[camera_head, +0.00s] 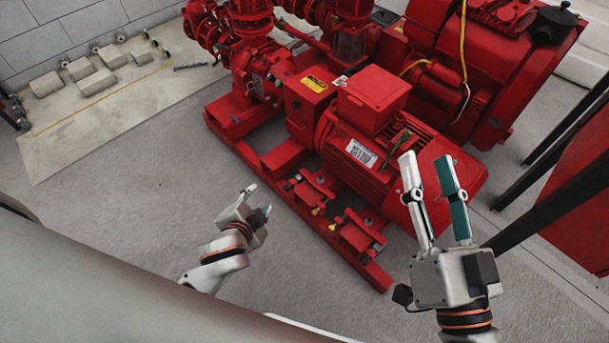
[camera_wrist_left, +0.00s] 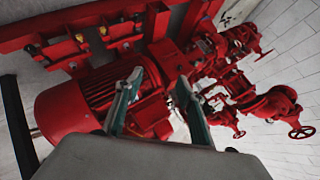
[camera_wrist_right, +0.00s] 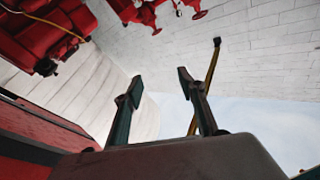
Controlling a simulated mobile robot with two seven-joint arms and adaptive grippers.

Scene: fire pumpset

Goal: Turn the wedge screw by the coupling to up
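The red pumpset base carries two small red wedge mounts in front of the motor (camera_head: 345,150). One mount (camera_head: 310,193) is nearer the coupling housing (camera_head: 305,95); the other (camera_head: 358,236) is farther right. Small brass-coloured screws show on them, too small to read their positions. The mounts (camera_wrist_left: 121,30) also show at the upper left in the left wrist view. My left gripper (camera_head: 259,199) is open and empty, left of the nearer mount and apart from it. My right gripper (camera_head: 427,163) is open and empty, visually overlapping the motor's right end.
A large red engine (camera_head: 490,60) stands behind the motor. Red pump bodies and pipes (camera_head: 245,50) stand at the back. Black posts and a red cabinet (camera_head: 580,210) are at the right. Grey floor (camera_head: 130,210) is clear at the left.

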